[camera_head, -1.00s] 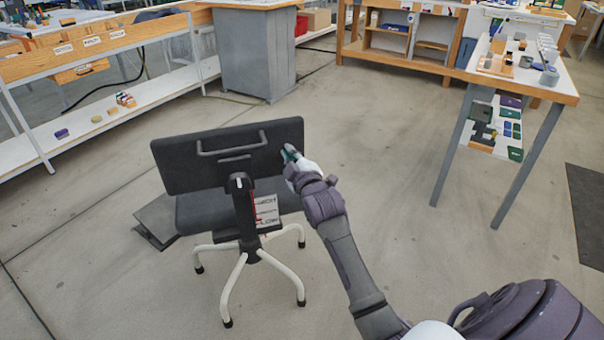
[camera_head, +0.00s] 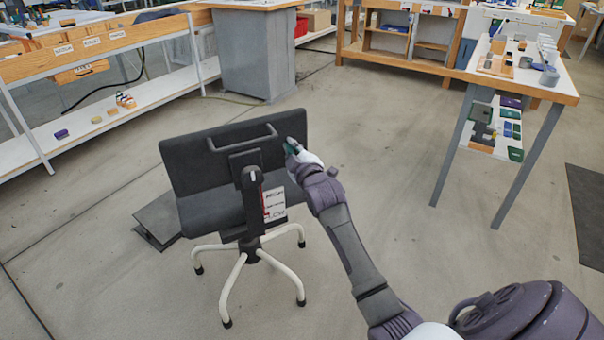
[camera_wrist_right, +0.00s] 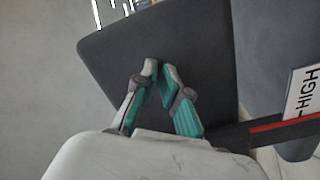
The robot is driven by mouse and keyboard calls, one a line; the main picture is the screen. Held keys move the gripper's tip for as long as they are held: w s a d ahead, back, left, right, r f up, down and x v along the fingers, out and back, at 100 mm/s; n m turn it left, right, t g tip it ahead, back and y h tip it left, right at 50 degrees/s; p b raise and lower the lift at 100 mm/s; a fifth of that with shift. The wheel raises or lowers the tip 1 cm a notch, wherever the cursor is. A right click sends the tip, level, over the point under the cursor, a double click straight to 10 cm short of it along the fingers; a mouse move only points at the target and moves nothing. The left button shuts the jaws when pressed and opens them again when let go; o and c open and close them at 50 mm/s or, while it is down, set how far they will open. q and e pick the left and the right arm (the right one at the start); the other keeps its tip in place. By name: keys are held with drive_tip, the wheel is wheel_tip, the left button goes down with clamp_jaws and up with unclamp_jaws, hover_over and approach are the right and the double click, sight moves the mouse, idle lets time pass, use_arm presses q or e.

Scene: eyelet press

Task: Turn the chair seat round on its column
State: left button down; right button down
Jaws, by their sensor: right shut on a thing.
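The dark grey chair stands in the head view, its backrest (camera_head: 190,170) towards me and its seat (camera_head: 200,213) behind and below. A handle bar (camera_head: 245,143) crosses the backrest. A black column (camera_head: 250,238) rises from white legs (camera_head: 234,287). My right gripper (camera_head: 290,146) is at the backrest's right end and shut on it. In the right wrist view its teal-padded fingers (camera_wrist_right: 159,76) are close together against the dark panel (camera_wrist_right: 205,60); the exact contact is hard to see. My left gripper is not in view.
A white label (camera_head: 274,205) hangs by the upright. A grey slanted plate (camera_head: 158,218) lies on the floor left of the chair. A table (camera_head: 568,92) stands at right, a bench (camera_head: 110,38) at left. Floor between chair and table is clear.

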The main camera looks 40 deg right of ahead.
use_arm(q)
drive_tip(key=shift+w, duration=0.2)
use_arm(e)
drive_tip(key=shift+w+f, duration=0.2)
drive_tip(key=shift+w, duration=0.05)
drive_tip(key=shift+d, duration=0.1)
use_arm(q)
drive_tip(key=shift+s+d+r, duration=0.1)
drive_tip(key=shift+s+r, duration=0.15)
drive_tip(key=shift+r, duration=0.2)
use_arm(e)
drive_tip(key=shift+w+d, duration=0.3)
drive_tip(key=shift+d, duration=0.25)
drive_tip(key=shift+w+d, duration=0.25)
drive_tip(key=shift+d, duration=0.3)
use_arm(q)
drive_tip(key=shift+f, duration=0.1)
use_arm(e)
drive_tip(key=shift+w+d+r, duration=0.1)
